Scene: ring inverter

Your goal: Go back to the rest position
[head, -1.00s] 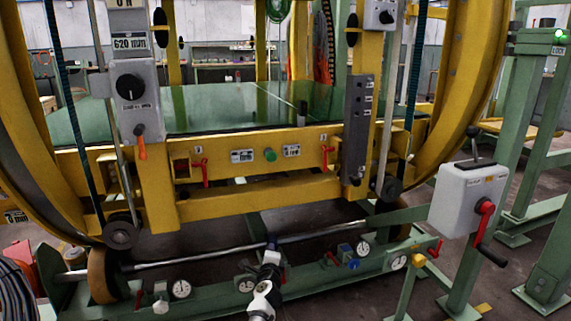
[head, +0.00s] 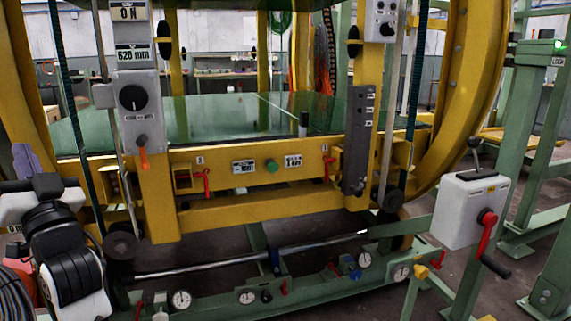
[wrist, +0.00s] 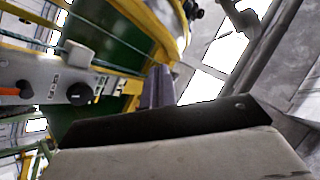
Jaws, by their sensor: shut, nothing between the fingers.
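My gripper (head: 25,160) is at the left edge of the head view, raised, with my white and black wrist below it. Its purple-grey fingers also show in the wrist view (wrist: 157,86), pressed together with nothing between them. The yellow ring inverter frame (head: 270,211) stands in front of me, with its green bed (head: 190,115) inside. A grey control box (head: 136,100) with a black knob and an orange lever is on its left post, right of my gripper. In the wrist view this box (wrist: 45,82) shows at the left, apart from the fingers.
A white crank box (head: 467,208) with a red handle stands at the right, beside green posts (head: 517,150). A metal rod (head: 205,266) and a green lower beam (head: 215,302) with several gauges run along the bottom. Dark hoses (head: 18,290) lie at lower left.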

